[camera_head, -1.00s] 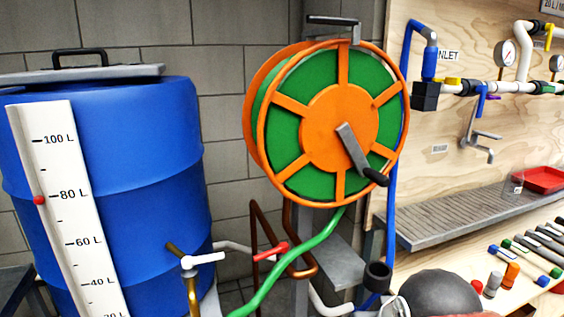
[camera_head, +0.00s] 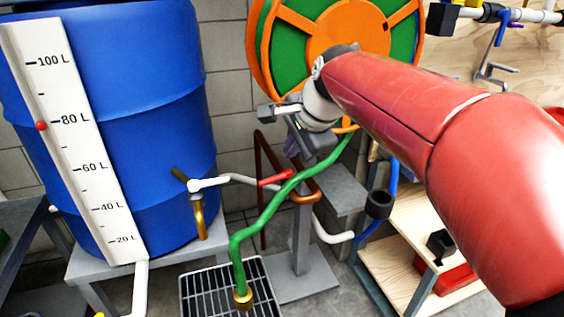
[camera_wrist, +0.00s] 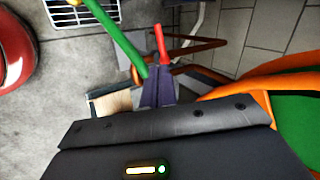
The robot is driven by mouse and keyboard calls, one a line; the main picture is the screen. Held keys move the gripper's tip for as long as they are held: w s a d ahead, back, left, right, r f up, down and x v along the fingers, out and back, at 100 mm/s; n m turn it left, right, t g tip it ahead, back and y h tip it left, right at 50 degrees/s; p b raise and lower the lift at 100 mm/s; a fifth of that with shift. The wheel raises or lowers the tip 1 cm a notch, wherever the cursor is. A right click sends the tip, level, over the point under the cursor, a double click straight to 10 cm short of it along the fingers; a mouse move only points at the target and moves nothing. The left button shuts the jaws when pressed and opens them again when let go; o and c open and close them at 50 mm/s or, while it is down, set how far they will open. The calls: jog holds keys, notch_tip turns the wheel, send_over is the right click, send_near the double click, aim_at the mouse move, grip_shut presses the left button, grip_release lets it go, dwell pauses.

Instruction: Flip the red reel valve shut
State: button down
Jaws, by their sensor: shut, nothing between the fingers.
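The red reel valve handle (camera_head: 276,178) is a short red lever on the white pipe beside the reel post, below the orange and green hose reel (camera_head: 345,25). It points right and slightly up in the head view. In the wrist view the red handle (camera_wrist: 160,43) stands just beyond my fingertips. My gripper (camera_head: 297,158) is shut and empty, above and to the right of the handle. Its dark fingers (camera_wrist: 158,88) point toward the handle in the wrist view. Whether they touch it, I cannot tell.
The green hose (camera_head: 262,220) hangs close by the handle, down to a floor grate (camera_head: 228,290). A copper pipe (camera_head: 262,205) runs behind. A wooden bench (camera_head: 420,225) is right.

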aim_at(270, 182)
jog(key=x, duration=1.3)
jog(key=shift+f, duration=0.3)
jog(key=shift+w+a+f, duration=0.15)
jog(key=shift+w+f, duration=0.1)
jog(key=shift+w+a, duration=0.35)
jog(key=shift+s+d+f, duration=0.1)
jog(key=shift+f, duration=0.05)
